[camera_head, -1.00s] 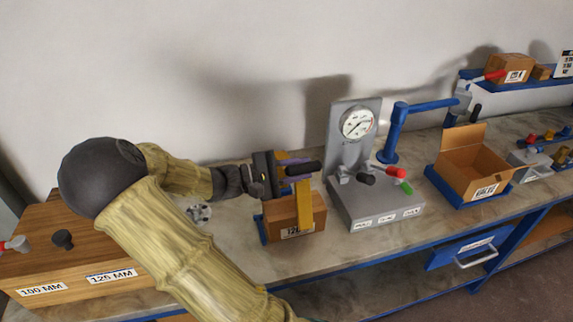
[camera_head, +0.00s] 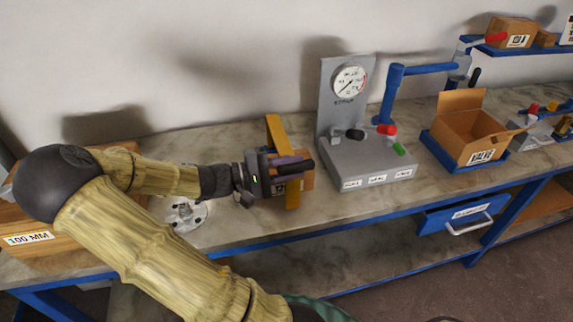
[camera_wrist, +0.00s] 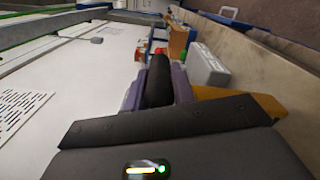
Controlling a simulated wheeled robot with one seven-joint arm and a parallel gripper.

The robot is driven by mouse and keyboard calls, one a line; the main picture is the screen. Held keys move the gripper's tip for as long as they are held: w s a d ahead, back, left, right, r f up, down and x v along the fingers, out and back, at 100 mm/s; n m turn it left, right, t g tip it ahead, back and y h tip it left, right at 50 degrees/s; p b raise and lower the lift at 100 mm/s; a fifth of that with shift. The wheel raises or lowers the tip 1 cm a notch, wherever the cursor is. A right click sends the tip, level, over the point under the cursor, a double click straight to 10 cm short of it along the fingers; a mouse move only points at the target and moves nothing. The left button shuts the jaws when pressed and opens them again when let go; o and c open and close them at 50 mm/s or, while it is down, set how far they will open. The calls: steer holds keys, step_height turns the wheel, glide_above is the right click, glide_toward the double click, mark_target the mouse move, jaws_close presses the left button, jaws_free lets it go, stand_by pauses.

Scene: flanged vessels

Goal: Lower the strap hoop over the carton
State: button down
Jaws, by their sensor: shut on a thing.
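The strap hoop (camera_head: 278,135) is a yellow band with a black grip. My gripper (camera_head: 287,167) is shut on that black grip, which lies between purple fingers in the wrist view (camera_wrist: 158,85). The yellow band also shows in the wrist view (camera_wrist: 265,103), right of the fingers. The carton (camera_head: 307,180) is a small brown box with a white label, on the bench behind my gripper and the hoop. Much of it is hidden. The band crosses in front of it and rises above it; I cannot tell whether it is around the carton.
A grey gauge stand (camera_head: 370,165) with coloured levers is close right of the carton. Further right are a blue arm (camera_head: 430,69) and an open box (camera_head: 482,150) on a blue tray. A round metal flange (camera_head: 186,216) lies on the bench at left.

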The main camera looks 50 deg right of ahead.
steer(key=shift+s+a+f, duration=0.1)
steer(key=shift+a+f, duration=0.05)
steer(key=shift+f, duration=0.3)
steer(key=c, duration=1.2)
jaws_free()
steer(key=shift+r, duration=0.15)
steer(key=shift+w+a, duration=0.25)
steer(key=shift+w, duration=0.15)
steer(key=b+v, duration=0.1)
steer(key=v, duration=1.5)
steer(key=shift+a, duration=0.35)
